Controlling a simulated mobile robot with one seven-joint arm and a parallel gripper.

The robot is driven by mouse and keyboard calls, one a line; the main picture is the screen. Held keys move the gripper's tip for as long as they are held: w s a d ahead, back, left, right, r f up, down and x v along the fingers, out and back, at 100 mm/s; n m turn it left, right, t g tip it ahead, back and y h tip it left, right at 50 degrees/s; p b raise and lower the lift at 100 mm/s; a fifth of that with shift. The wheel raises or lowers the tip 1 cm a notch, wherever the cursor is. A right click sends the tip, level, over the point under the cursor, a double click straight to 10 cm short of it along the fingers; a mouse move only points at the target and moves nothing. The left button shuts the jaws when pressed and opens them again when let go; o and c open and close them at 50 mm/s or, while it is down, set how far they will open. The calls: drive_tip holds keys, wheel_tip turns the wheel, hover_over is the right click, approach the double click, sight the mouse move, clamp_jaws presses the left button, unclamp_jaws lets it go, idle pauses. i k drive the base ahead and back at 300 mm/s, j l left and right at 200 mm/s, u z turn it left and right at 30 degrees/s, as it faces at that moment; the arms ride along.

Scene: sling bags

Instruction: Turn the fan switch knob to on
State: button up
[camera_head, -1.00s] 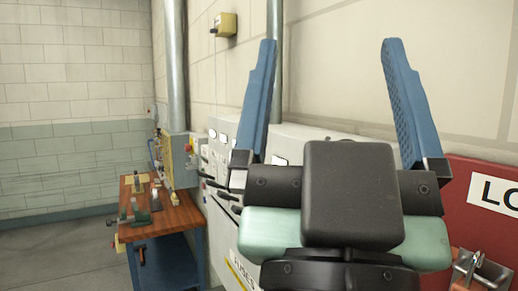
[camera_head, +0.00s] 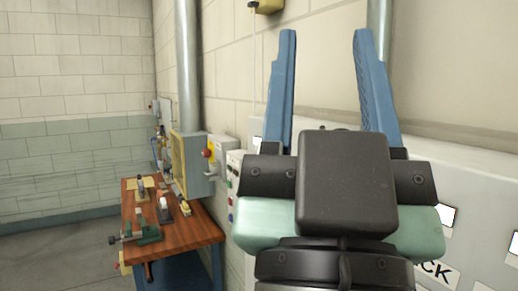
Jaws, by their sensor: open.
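My gripper (camera_head: 325,35) is open and empty, with its two blue fingers pointing up in front of the wall and the grey panel.
A wooden-topped workbench (camera_head: 190,234) with a vise and several tools stands at the left. A yellow-fronted grey cabinet (camera_head: 187,165) is behind it. A grey panel (camera_head: 465,185) fills the right. A metal pipe (camera_head: 188,70) runs up the wall. Floor (camera_head: 70,265) shows at lower left.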

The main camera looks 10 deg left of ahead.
sight(206, 153)
drive_tip(key=i+j, duration=0.35)
drive_tip(key=j, duration=0.15)
drive_tip(key=i+j, duration=0.35)
drive_tip(key=j, duration=0.15)
drive_tip(key=i+j, duration=0.3)
drive_tip(key=j, duration=0.25)
drive_tip(key=i+j, duration=0.35)
drive_tip(key=j, duration=0.15)
drive_tip(key=i+j, duration=0.35)
drive_tip(key=j, duration=0.15)
drive_tip(key=i+j, duration=0.35)
drive_tip(key=j, duration=0.15)
